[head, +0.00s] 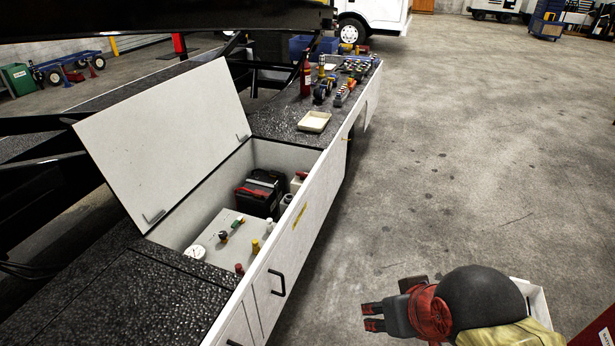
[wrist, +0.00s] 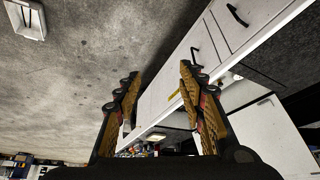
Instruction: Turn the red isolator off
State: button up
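The white side compartment (head: 318,192) of the loader is open, its lid (head: 165,138) raised. Inside, a light panel (head: 215,257) carries a white round gauge (head: 196,252) and several small knobs. A small red knob (head: 240,269) shows at the panel's near edge, partly hidden by the front wall; it may be the red isolator, but its setting is too small to read. A black battery (head: 260,193) with a red strip stands behind the panel. My gripper (head: 371,317) is over the floor, right of the compartment and apart from it. In the wrist view its fingers (wrist: 160,100) are spread and empty.
Bottles (head: 287,201) stand beside the battery. A black handle (head: 277,283) juts from the side wall. The concrete floor (head: 450,170) to the right is clear.

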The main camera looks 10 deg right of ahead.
aim_at(302, 175)
jog(key=i, duration=0.8)
jog(key=i+l+u, duration=0.1)
jog(key=i, duration=0.7)
jog(key=i+l, duration=0.2)
jog(key=i, duration=0.65)
jog(key=j+u, duration=0.05)
